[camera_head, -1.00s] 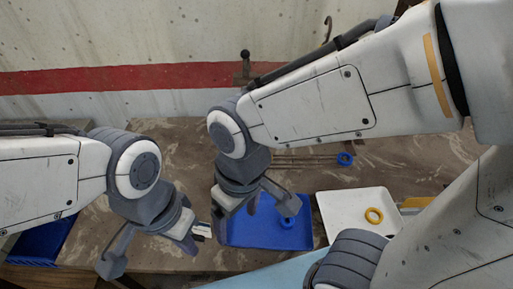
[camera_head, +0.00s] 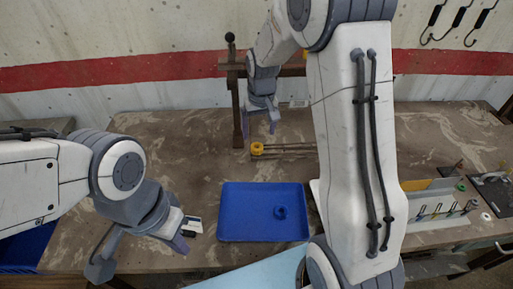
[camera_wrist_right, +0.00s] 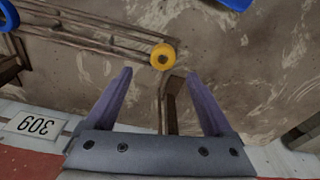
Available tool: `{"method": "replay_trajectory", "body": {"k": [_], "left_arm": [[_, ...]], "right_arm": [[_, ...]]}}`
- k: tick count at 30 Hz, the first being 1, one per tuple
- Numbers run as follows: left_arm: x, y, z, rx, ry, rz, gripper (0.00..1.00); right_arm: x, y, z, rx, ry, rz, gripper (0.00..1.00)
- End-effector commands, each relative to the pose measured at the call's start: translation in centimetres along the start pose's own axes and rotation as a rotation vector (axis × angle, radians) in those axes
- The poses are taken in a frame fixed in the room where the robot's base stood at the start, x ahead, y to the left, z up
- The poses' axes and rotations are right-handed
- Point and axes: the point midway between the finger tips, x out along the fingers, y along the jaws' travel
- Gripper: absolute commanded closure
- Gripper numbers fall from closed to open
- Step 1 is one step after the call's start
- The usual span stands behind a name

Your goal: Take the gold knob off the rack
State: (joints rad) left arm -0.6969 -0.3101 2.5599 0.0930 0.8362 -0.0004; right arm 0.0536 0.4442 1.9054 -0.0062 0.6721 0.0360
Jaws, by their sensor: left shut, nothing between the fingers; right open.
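The gold knob (camera_head: 257,149) sits at the left end of the thin rails of the rack (camera_head: 290,148), in the head view. In the right wrist view the gold knob (camera_wrist_right: 163,57) shows just beyond the gap between my fingertips, touching neither finger. My right gripper (camera_head: 260,127) is open and empty, pointing down beside the rack's dark post (camera_head: 237,110). Its two fingers also show in the right wrist view (camera_wrist_right: 160,74). My left gripper (camera_head: 182,242) is shut and empty at the table's front left, away from the rack.
A blue tray (camera_head: 235,230) holding a blue ring (camera_head: 280,212) lies in front of the rack. A rack beam (camera_head: 290,71) with a dark ball-topped rod (camera_head: 230,38) stands close to my right gripper. My right arm hides the rails' right end. The table's back left is clear.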

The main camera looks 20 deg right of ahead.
Motion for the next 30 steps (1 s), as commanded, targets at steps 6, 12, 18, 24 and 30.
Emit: {"method": "replay_trajectory", "body": {"k": [6, 12, 18, 24, 30], "left_arm": [[-0.6, 0.0, 0.0, 0.000, 0.000, 0.000, 1.00], [-1.4, 0.1, -0.1, 0.000, 0.000, 0.000, 1.00], [-1.4, 0.1, -0.1, 0.000, 0.000, 0.000, 1.00], [-1.4, 0.1, -0.1, 0.000, 0.000, 0.000, 1.00], [-1.4, 0.1, -0.1, 0.000, 0.000, 0.000, 1.00]], "right_arm": [[1.7, -0.2, 0.1, -0.002, -0.003, 0.000, 0.13], [4.8, -0.5, 0.4, -0.002, -0.005, 0.000, 0.13], [6.0, -0.5, 0.3, -0.002, 0.001, -0.001, 0.13], [6.0, -0.5, 0.3, -0.002, 0.001, -0.001, 0.24], [6.0, -0.5, 0.3, -0.002, 0.001, -0.001, 1.00]]}}
